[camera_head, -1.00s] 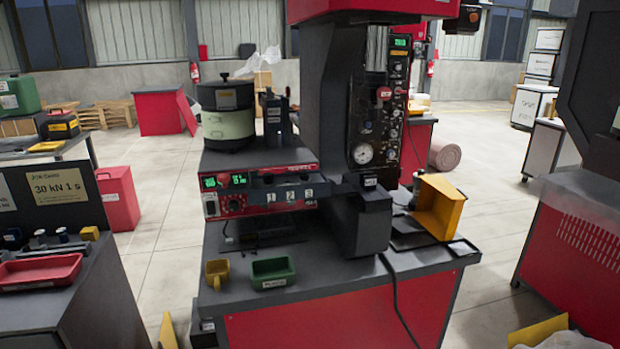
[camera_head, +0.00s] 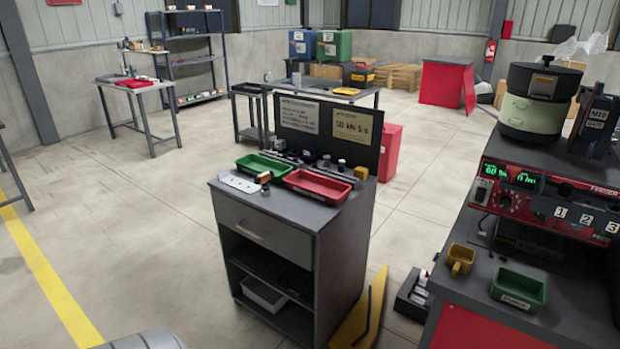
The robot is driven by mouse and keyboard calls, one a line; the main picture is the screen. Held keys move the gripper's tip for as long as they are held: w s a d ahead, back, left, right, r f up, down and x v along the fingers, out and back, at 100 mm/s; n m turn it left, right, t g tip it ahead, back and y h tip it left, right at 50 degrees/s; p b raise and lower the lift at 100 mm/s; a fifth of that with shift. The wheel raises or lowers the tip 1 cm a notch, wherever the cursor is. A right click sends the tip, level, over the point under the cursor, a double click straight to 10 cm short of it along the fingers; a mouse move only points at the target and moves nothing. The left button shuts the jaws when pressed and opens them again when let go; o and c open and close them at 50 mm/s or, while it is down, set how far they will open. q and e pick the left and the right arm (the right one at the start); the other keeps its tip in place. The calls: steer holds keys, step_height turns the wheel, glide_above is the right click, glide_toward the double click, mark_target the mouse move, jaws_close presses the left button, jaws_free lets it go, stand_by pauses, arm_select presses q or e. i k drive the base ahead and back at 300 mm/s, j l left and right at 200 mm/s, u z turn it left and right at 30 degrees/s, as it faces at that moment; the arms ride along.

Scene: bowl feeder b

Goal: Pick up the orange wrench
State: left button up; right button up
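I cannot make out an orange wrench for certain in the head view. A flat yellow item (camera_head: 346,91) lies on a far table and is also too small to identify. Neither of my grippers is in view.
A grey cabinet (camera_head: 262,232) stands in the middle, bearing a green tray (camera_head: 251,168) and a red tray (camera_head: 288,180). The feeder bench (camera_head: 468,297) is at the right. A yellow panel (camera_head: 362,318) stands beside the cabinet. Floor at the left is open.

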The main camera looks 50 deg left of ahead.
mark_target(262, 178)
steer(key=u, duration=1.85)
steer(key=i+l+u, duration=0.3)
steer(key=i, duration=0.2)
steer(key=i+l+u, duration=0.25)
steer(key=i+l, duration=0.2)
